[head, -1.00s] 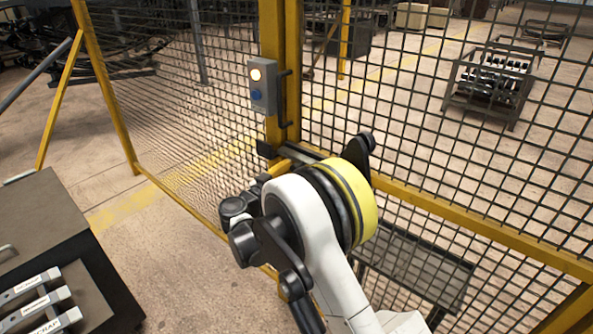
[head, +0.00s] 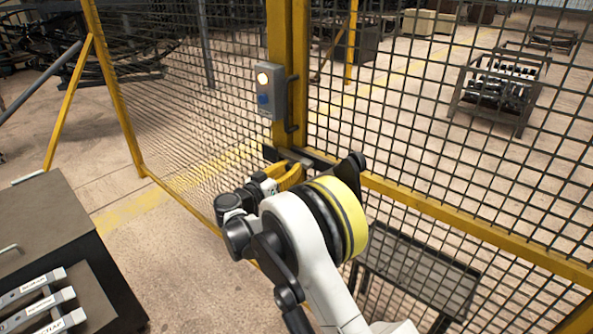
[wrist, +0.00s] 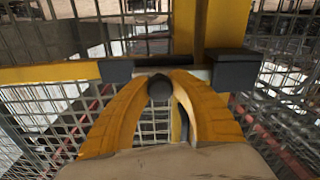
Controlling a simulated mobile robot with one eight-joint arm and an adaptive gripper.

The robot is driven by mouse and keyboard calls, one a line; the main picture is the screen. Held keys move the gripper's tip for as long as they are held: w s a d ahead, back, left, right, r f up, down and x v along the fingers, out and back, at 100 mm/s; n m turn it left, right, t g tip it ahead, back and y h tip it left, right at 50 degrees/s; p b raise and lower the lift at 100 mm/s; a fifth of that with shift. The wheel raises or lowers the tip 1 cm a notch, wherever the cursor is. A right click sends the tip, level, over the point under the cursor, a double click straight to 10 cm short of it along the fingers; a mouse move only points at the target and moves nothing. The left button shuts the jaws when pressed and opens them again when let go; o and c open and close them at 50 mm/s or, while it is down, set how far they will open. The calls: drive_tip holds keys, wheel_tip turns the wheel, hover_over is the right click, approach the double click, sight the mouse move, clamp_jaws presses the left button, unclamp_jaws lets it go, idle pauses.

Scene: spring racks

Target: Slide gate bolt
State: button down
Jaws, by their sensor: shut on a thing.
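The bolt's dark round knob (wrist: 160,88) sits between the tips of my gripper's two curved yellow fingers (wrist: 160,98) in the wrist view. My gripper is shut on it. The grey bolt bar (wrist: 152,62) lies level behind the fingertips, between a dark left bracket (wrist: 115,70) and a dark right bracket (wrist: 237,68). Whether its end is inside the right bracket is hidden. In the head view my gripper (head: 293,173) is at the yellow gate post (head: 287,125), and my arm hides most of the bolt.
A grey box (head: 271,92) with a lit lamp and blue button is on the post above my gripper. Mesh panels (head: 430,130) with yellow rails (head: 440,208) extend both sides. A dark cabinet (head: 60,220) with labelled handles stands at left. A cart (head: 497,90) stands beyond the mesh.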

drive_tip(key=c, duration=1.1)
unclamp_jaws()
drive_tip(key=shift+s, duration=0.1)
drive_tip(key=v, duration=1.1)
drive_tip(key=shift+s+a, duration=0.25)
drive_tip(key=shift+s, duration=0.1)
